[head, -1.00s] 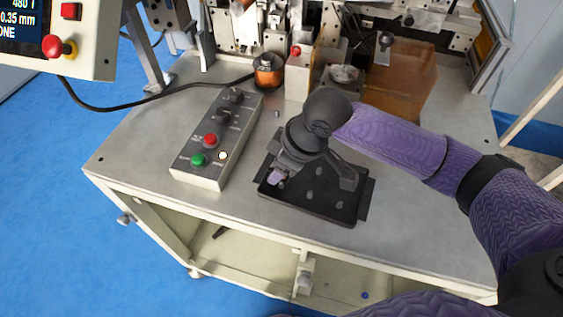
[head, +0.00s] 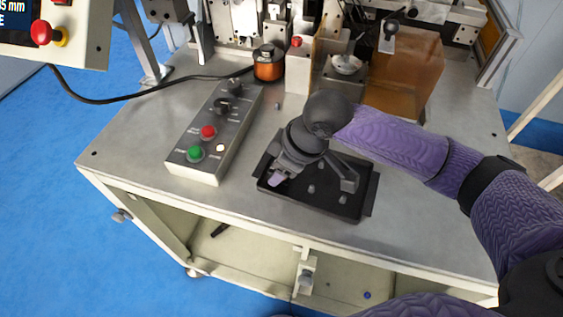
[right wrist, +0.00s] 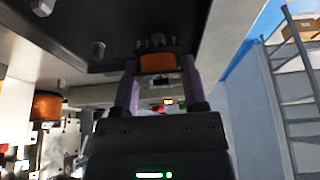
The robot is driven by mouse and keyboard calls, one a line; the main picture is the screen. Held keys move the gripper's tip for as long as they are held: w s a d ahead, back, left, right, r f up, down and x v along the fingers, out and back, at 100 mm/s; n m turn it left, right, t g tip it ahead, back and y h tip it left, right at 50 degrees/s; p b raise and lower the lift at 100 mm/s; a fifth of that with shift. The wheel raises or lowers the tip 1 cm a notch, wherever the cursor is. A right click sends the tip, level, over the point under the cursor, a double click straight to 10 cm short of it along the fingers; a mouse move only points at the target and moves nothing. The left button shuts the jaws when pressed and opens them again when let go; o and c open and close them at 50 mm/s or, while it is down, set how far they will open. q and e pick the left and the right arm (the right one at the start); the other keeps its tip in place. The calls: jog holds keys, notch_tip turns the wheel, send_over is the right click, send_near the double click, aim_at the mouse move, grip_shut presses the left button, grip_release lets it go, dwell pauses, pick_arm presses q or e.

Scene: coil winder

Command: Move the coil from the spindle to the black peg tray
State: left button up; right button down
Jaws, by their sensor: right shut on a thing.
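The black peg tray (head: 356,213) lies near the front of the grey table, with several short grey pegs standing in it. My right gripper (head: 278,180) points down at the tray's left end. In the right wrist view the two purple fingers of my right gripper (right wrist: 160,88) are shut on the copper-orange coil (right wrist: 157,62), near the dark tray surface (right wrist: 95,20). I cannot tell whether the coil touches the tray or a peg. The head view hides the coil behind the gripper. My left gripper is not in view.
A control box (head: 214,135) with red and green buttons stands left of the tray. A copper wire spool (head: 268,66) stands behind it. The winder, with a round metal part (head: 346,65) and an amber guard (head: 408,75), fills the back. The table's right side is mostly clear.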

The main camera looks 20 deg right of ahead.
jog(key=shift+f, duration=0.7)
jog(key=shift+c, duration=0.2)
grip_release()
jog(key=shift+r, duration=0.1)
jog(key=p+v, duration=0.3)
jog(key=v, duration=0.6)
jog(key=shift+s+r, duration=0.2)
jog(key=shift+r, duration=0.15)
